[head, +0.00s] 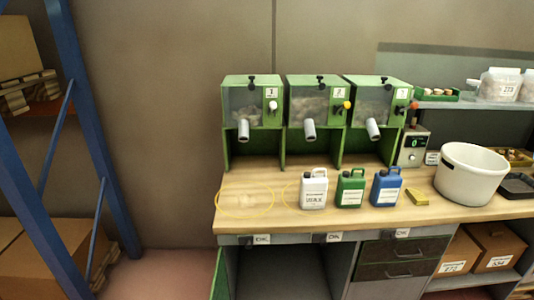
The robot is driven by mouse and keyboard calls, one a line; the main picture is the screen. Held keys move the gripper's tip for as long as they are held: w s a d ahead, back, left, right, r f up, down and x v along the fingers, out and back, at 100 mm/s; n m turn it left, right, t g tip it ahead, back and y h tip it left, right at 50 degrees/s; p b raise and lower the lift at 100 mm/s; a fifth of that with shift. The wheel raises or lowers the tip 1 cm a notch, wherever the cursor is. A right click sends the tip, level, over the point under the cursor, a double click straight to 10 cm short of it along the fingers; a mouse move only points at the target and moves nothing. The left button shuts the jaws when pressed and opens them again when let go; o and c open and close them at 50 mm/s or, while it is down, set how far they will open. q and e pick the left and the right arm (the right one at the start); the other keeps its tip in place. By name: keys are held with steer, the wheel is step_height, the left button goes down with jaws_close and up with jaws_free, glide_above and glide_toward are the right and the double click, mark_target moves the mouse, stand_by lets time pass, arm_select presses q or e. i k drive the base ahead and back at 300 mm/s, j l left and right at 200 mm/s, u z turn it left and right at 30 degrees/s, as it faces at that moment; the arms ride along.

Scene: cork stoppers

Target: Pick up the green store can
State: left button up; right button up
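The green store can (350,188) stands upright on the wooden worktop (262,216), with a white label on its front and a handle at the top. It stands between a white can (314,189) on its left and a blue can (386,187) on its right, with small gaps between them. Neither of my grippers is in the head view, and nothing covers the front of the green can.
Three green dispensers (252,102) with spouts stand behind the cans. A white tub (469,174) and a small yellow block (417,197) are to the right. A yellow ring outline (217,198) lies on the worktop's left part. A blue rack post (92,120) rises at left.

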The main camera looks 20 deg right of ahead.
mark_target(350, 188)
steer(key=z, duration=1.4)
